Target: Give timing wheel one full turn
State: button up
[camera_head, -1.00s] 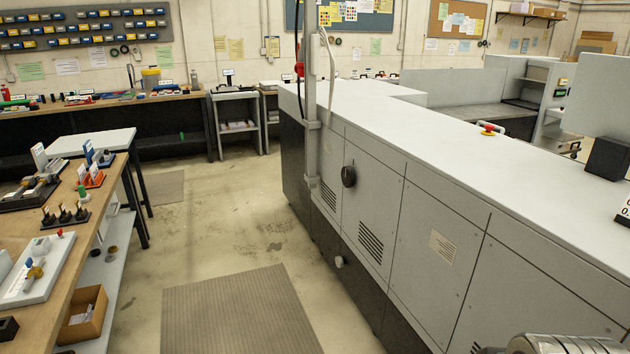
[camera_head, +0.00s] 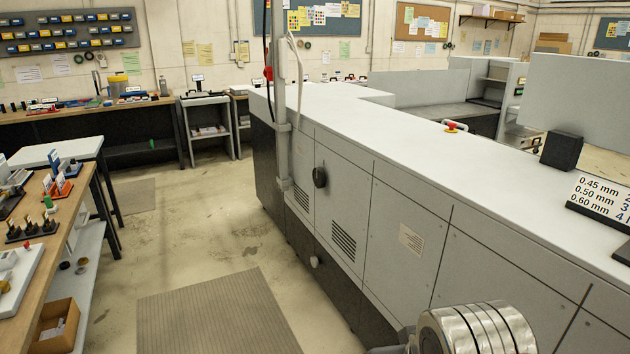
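A round black knob or wheel (camera_head: 320,177) sits on the grey side panel of the long machine (camera_head: 395,230), left of centre in the head view. A smaller pale knob (camera_head: 314,262) is on the dark lower part of the machine. I cannot tell for certain which of them is the timing wheel. My gripper is not in view. A shiny ringed metal part stands at the bottom right edge; it may belong to my arm, but I cannot tell. Nothing visible touches either knob.
A wooden bench (camera_head: 45,245) with small fixtures stands on the left. A grey floor mat (camera_head: 215,315) lies in the open aisle between it and the machine. A red stop button (camera_head: 452,126) and a thickness sign (camera_head: 600,197) are on the machine top. A vertical post (camera_head: 281,100) rises alongside it.

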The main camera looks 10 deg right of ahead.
aim_at(319, 177)
jog(key=u, duration=0.5)
jog(key=i, duration=1.15)
jog(key=u, duration=0.75)
jog(key=i, duration=1.9)
jog(key=z, duration=0.25)
